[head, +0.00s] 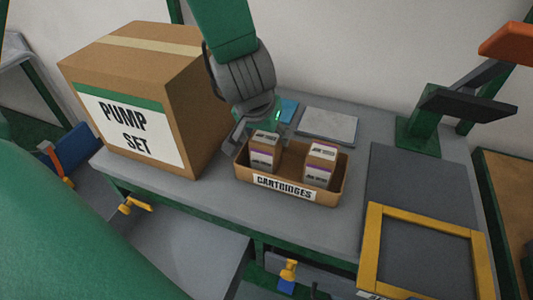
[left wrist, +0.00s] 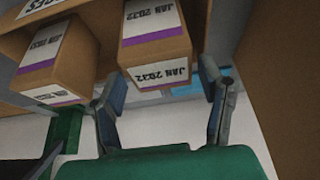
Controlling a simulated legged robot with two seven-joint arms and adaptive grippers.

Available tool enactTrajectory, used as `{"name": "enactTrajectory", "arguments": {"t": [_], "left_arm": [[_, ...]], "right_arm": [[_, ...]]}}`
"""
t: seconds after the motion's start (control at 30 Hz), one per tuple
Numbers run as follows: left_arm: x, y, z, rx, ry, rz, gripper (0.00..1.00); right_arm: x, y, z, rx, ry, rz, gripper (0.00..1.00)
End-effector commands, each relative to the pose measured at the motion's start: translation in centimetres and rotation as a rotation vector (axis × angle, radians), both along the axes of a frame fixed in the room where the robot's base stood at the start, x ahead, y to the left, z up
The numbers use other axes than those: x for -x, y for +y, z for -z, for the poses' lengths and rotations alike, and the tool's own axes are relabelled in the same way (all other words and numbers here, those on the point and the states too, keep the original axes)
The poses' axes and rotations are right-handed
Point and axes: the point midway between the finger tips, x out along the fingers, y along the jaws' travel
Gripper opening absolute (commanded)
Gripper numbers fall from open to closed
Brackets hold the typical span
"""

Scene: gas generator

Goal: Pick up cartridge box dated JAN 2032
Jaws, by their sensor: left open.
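An open brown tray labelled CARTRIDGES (head: 285,186) stands on the grey bench and holds two cartridge boxes. Both are brown with white labels and purple stripes. The left box (head: 264,151) shows in the left wrist view as the middle box (left wrist: 158,52), with JAN 2032 readable. The right box (head: 320,166) is at the left in the wrist view (left wrist: 60,60); its date is only partly readable there. My left gripper (head: 254,130) is open at the back of the left box. In the wrist view its fingertips (left wrist: 163,76) flank that box's end; contact is unclear. My right gripper is out of view.
A large PUMP SET carton (head: 140,95) stands close left of the tray. A grey flat item (head: 328,125) and a blue item (head: 288,110) lie behind the tray. A yellow frame (head: 428,222) and a green stand (head: 417,135) are at the right.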

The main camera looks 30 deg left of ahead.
Motion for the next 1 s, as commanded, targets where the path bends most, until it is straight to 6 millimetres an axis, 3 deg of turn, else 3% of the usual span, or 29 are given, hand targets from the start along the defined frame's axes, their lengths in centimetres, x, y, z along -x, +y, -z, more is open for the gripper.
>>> {"name": "enactTrajectory", "arguments": {"t": [0.2,0.3,0.6,0.73,1.0], "left_arm": [[-0.8,0.5,3.6,0.002,0.005,-0.002,0.62],[-1.3,0.6,4.5,0.002,0.004,0.0,0.62],[-1.4,0.6,4.6,0.0,0.001,0.001,0.62],[-1.4,0.6,4.6,0.0,0.002,0.001,0.18],[-1.5,0.6,4.6,0.0,0.002,0.001,0.18]], "right_arm": [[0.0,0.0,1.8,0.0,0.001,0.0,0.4],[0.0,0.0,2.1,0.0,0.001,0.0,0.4],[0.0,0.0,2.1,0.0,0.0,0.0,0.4],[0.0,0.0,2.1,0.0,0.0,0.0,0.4],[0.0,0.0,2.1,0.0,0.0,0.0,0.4]]}}
